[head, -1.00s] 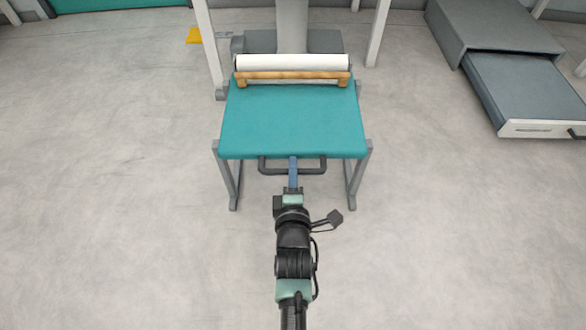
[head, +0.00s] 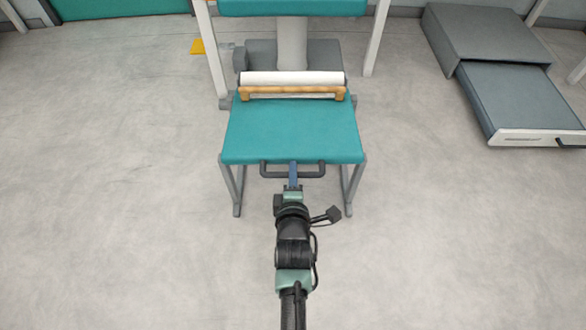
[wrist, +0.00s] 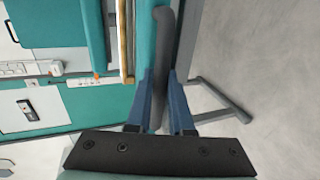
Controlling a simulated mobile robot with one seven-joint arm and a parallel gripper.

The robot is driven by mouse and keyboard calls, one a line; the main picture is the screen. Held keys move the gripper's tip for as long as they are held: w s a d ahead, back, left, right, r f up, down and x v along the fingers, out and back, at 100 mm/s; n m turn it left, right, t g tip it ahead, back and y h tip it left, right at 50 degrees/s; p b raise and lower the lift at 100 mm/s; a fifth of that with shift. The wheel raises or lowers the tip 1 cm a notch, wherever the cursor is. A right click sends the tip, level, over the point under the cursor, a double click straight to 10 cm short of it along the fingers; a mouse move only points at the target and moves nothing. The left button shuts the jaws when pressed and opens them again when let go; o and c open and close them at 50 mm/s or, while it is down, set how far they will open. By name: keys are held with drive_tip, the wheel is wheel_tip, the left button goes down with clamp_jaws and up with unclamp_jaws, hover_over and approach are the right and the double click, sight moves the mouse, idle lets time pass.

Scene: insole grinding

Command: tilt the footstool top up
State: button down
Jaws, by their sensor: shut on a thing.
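The footstool has a teal padded top (head: 292,130) on grey legs, with a dark handle (head: 321,171) along its near edge. The top looks about level; any small tilt is hard to tell. My gripper (head: 293,170) is at the middle of this edge, its blue fingers shut on the handle. In the wrist view, the handle (wrist: 163,45) runs between the two fingers (wrist: 162,95). Part of the handle is hidden behind the fingers in the head view.
A white roll (head: 292,78) behind a wooden bar (head: 292,91) lies across the top's far end. A grey pillar (head: 292,42) and a teal pad (head: 290,7) are beyond it. A grey box (head: 490,35) with a pulled-out section stands at right. Floor around the stool is clear.

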drive_tip(key=w+r+g+p, duration=0.2)
drive_tip(key=w+r+p, duration=0.1)
drive_tip(key=r+p, duration=0.7)
drive_tip(key=shift+w+r+g+p, duration=0.3)
drive_tip(key=shift+g+p, duration=0.1)
drive_tip(key=shift+p, duration=0.4)
drive_tip(key=shift+w+r, duration=0.1)
drive_tip(key=shift+r, duration=0.1)
drive_tip(key=c, duration=0.8)
unclamp_jaws()
drive_tip(key=shift+f, duration=0.1)
drive_tip(key=p+v, duration=0.7)
drive_tip(key=v, duration=0.6)
